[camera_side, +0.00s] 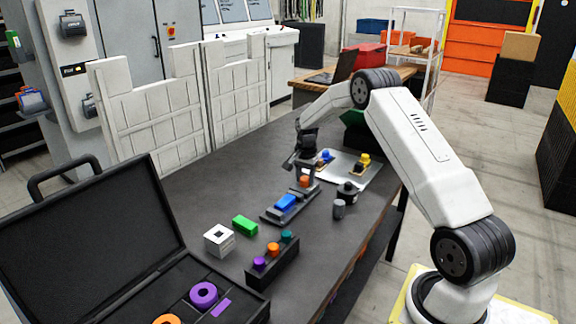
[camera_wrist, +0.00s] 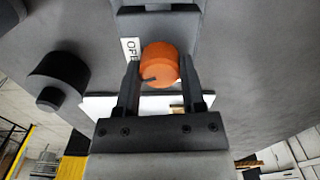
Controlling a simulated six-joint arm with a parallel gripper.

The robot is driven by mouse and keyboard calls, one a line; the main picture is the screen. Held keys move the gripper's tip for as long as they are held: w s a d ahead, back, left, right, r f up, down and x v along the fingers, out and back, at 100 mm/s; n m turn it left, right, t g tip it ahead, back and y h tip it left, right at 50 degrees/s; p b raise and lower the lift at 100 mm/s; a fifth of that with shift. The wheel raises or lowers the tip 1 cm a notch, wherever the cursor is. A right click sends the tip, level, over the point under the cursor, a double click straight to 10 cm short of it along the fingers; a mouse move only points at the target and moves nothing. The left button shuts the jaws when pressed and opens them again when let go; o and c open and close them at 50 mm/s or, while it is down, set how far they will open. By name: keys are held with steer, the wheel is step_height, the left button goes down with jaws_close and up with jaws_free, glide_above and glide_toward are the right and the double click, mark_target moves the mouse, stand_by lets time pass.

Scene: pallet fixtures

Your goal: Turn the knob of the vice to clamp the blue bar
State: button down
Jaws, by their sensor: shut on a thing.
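The vice (camera_side: 270,214) is a grey fixture on the dark table, and the blue bar (camera_side: 286,202) lies in it. Its orange knob (camera_side: 304,181) is at the end nearer my arm's gripper. In the wrist view the orange knob (camera_wrist: 160,64) sits between my two fingers, with a dark mark on its face. My gripper (camera_wrist: 160,82) is shut on the knob. Beside the knob is a white label (camera_wrist: 131,50), partly hidden, with letters that look like "OPE". The blue bar is not visible in the wrist view.
A green block (camera_side: 245,225), a white cube (camera_side: 219,240) and a black holder with coloured knobs (camera_side: 273,264) stand in front of the vice. A grey cylinder (camera_side: 339,209) and a black round part (camera_side: 347,192) are right of it. A metal plate (camera_side: 365,168) lies behind.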

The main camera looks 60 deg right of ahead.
mark_target(305, 178)
steer(key=n, duration=1.3)
steer(key=shift+n, duration=0.4)
steer(key=shift+c, duration=1)
jaws_free()
steer(key=shift+r, duration=3.9)
steer(key=shift+a, duration=0.1)
